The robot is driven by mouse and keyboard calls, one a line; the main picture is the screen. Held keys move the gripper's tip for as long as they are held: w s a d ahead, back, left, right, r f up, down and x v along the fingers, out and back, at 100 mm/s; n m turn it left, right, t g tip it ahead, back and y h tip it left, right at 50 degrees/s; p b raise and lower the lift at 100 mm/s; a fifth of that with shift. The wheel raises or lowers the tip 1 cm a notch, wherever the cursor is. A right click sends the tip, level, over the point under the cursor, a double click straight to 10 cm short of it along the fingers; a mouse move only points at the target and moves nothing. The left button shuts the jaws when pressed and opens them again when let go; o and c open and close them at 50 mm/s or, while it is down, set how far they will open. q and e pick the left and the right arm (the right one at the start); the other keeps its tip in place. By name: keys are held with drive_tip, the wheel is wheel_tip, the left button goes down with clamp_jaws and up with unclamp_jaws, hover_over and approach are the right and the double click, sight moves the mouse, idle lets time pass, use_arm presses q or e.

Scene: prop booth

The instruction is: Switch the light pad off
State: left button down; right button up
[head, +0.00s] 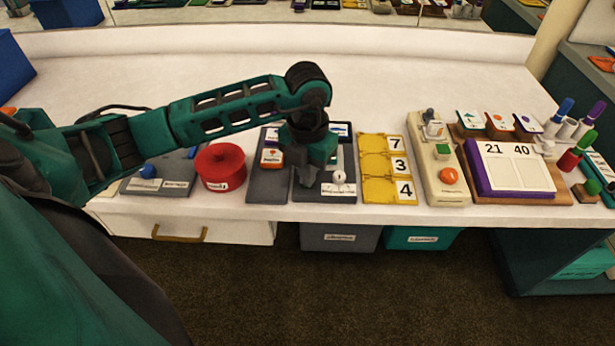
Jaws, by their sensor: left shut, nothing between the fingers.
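My left gripper (309,178) points down over a dark grey board (312,193) near the front edge of the counter. Its fingers are shut and empty. A small white round knob (339,177) stands on this board just right of the fingertips, with white labels below it. The gripper hides the middle of the board, and a blue-and-white piece (340,130) shows behind it. No label reads clearly as the light pad, and I cannot tell whether a light is lit. I cannot tell whether the fingertips touch the board. My right gripper is out of view.
Left of the board are a dark pad with a small box (272,157), a red round container (221,167) and a grey panel with a blue knob (148,171). Right are a yellow number rack (374,164), a beige button box (449,195) and a purple-framed score board (483,183). The counter behind is clear.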

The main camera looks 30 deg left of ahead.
use_arm(q)
drive_tip(key=shift+r+p, duration=1.75)
drive_tip(key=shift+r, duration=0.9)
